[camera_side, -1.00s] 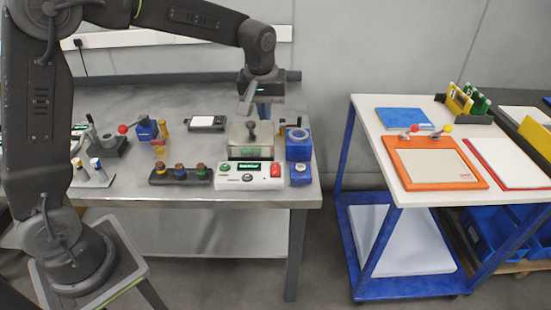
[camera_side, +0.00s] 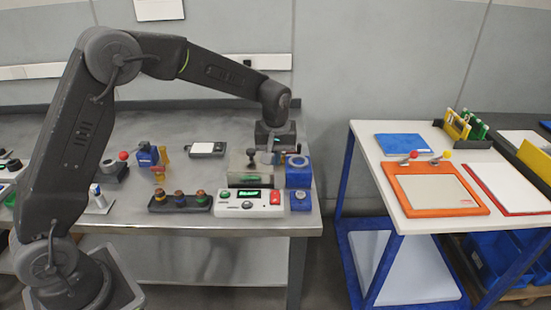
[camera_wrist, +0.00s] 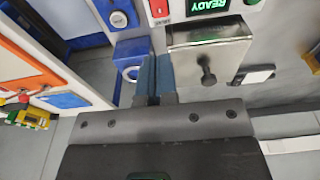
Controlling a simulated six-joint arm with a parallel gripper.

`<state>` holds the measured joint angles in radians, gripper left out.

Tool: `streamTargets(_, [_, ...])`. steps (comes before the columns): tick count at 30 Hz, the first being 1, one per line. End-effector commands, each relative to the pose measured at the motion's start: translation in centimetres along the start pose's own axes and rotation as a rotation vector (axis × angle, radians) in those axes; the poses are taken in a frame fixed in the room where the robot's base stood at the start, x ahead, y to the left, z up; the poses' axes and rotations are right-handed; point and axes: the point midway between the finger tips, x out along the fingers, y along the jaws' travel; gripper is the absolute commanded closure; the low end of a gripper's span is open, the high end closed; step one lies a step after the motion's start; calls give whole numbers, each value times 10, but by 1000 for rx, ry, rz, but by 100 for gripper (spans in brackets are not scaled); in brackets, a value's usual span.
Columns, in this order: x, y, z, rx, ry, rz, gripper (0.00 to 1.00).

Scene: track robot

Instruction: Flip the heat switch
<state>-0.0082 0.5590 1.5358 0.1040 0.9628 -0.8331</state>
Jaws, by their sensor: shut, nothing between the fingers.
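The white control box (camera_side: 233,203) sits at the front right of the grey bench, with a lit green display. A red rocker switch (camera_side: 275,198) is on its right end; I take it for the heat switch, though its label is not readable. The switch also shows at the top of the wrist view (camera_wrist: 160,9), beside a READY display (camera_wrist: 208,6). My gripper (camera_wrist: 156,60) is shut and empty, its two blue fingers together. In the side view, my gripper (camera_side: 270,157) is behind and above the switch, near the metal box. Its tips are partly hidden there.
A metal box with a dark knob (camera_wrist: 206,68) stands behind the control box. A blue block with a ring (camera_side: 298,172) and a small blue button box (camera_side: 300,201) are right of it. A dark stand with several coloured knobs (camera_side: 180,203) is left.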

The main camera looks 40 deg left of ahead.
Motion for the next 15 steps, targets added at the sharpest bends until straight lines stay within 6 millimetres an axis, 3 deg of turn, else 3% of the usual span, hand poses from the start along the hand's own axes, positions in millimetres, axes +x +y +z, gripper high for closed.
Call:
streamTargets(9, [68,-1,1,0,-4,-3,100])
streamTargets(15, [97,0,0,0,-2,-1,100])
